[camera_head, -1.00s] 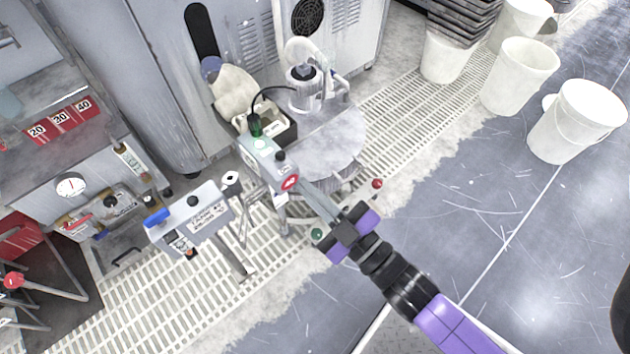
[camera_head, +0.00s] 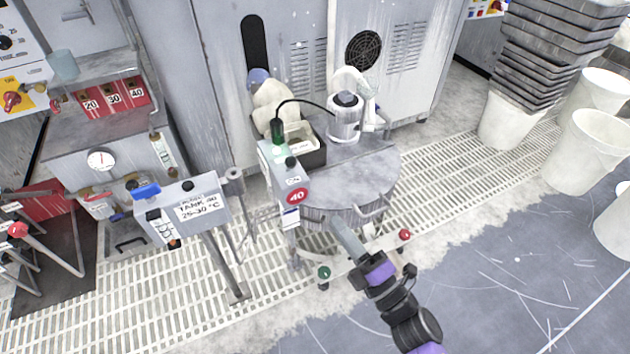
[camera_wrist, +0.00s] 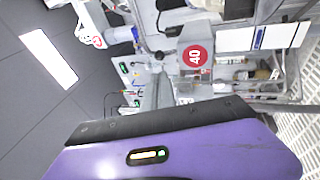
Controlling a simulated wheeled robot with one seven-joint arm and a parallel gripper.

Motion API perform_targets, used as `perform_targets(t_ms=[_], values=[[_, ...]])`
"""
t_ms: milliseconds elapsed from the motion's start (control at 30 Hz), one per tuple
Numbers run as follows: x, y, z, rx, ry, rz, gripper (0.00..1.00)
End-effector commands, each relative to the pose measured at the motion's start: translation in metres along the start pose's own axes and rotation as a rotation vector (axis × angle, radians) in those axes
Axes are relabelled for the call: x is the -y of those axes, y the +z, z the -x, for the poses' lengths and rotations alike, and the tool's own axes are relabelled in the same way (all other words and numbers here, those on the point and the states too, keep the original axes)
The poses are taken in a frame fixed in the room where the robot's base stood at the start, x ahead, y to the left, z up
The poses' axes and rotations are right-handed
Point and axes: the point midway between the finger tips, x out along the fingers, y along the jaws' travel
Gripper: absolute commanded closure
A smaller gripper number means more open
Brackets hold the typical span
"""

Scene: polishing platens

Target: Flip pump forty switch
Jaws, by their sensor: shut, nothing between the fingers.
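A grey control box (camera_head: 270,158) with a round red "40" label (camera_head: 296,196) stands on a post in front of the round platen machine. A black knob (camera_head: 291,162) sits on its top, with a small white tag below it; the switch's position is too small to tell. In the wrist view the "40" label (camera_wrist: 195,56) shows sideways on the box's grey face. My gripper (camera_head: 340,226) is shut and empty, its long fingers pointing up toward the box, to the right of and below the label and apparently apart from it. The fingers (camera_wrist: 158,88) also show in the wrist view.
A second control box (camera_head: 185,212) with a tank label stands to the left. The round platen (camera_head: 345,175) is behind the fingers. White buckets (camera_head: 590,145) stand right; floor at lower right is clear.

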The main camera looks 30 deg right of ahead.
Motion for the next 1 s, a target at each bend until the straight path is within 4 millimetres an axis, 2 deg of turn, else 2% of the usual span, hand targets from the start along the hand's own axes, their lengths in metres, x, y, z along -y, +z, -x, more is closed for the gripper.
perform_targets(t_ms=[367,533,667,1000], values=[[-0.001,0.000,0.000,0.000,0.002,0.014,1.00],[-0.001,0.000,-0.009,0.000,0.004,0.014,1.00],[-0.001,0.000,-0.027,0.000,0.005,0.015,1.00],[0.000,0.000,-0.094,0.000,0.005,0.015,1.00]])
